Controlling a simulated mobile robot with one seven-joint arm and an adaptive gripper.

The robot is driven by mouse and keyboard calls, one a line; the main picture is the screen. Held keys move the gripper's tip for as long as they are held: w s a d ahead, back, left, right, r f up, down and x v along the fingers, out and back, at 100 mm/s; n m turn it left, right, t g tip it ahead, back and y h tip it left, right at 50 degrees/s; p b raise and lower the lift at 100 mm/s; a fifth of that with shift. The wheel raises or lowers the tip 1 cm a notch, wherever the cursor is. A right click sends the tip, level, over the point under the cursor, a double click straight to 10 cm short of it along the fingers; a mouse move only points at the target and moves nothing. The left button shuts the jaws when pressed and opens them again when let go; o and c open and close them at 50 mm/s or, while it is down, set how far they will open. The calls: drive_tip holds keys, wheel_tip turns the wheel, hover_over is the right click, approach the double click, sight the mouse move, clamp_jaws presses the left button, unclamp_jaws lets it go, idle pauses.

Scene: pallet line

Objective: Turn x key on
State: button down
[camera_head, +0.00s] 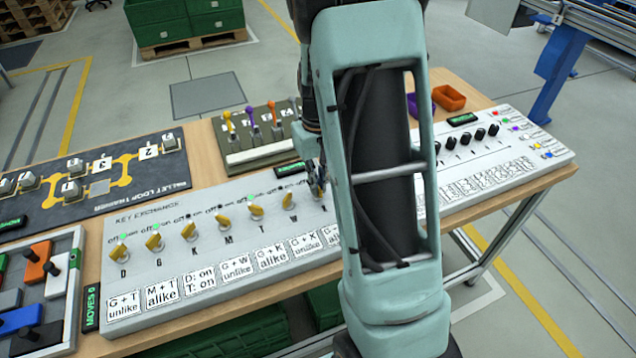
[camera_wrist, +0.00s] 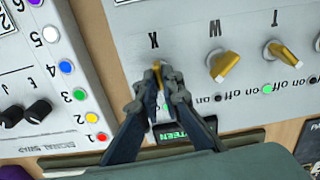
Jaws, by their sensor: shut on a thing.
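The key exchange panel (camera_head: 150,300) is a white sloped box with a row of yellow keys. My gripper (camera_head: 318,185) is over the right end of the row, partly behind my arm. In the wrist view my gripper (camera_wrist: 160,75) is shut on the yellow x key (camera_wrist: 157,64), just below the letter X, seen upside down. Only the key's tip shows between the fingers, and its on/off marks are hidden. The w key (camera_wrist: 224,66) and t key (camera_wrist: 282,53) stand beside it. A green lamp (camera_wrist: 268,88) is lit near the t key.
A signal panel (camera_wrist: 50,90) with coloured buttons and black knobs lies close to my gripper. A lever box (camera_head: 262,140) stands behind the key panel. A dark pallet loop board (camera_head: 90,175) and a tray of coloured blocks (camera_head: 40,290) are at the left.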

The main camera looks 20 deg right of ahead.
drive_tip(key=m, duration=0.4)
drive_tip(key=shift+w+r+m, duration=0.1)
drive_tip(key=shift+m, duration=0.2)
drive_tip(key=shift+m+p, duration=0.65)
drive_tip(key=shift+m, duration=1.85)
drive_tip(key=c, duration=2.1)
unclamp_jaws()
wheel_tip(320, 180, up, 12)
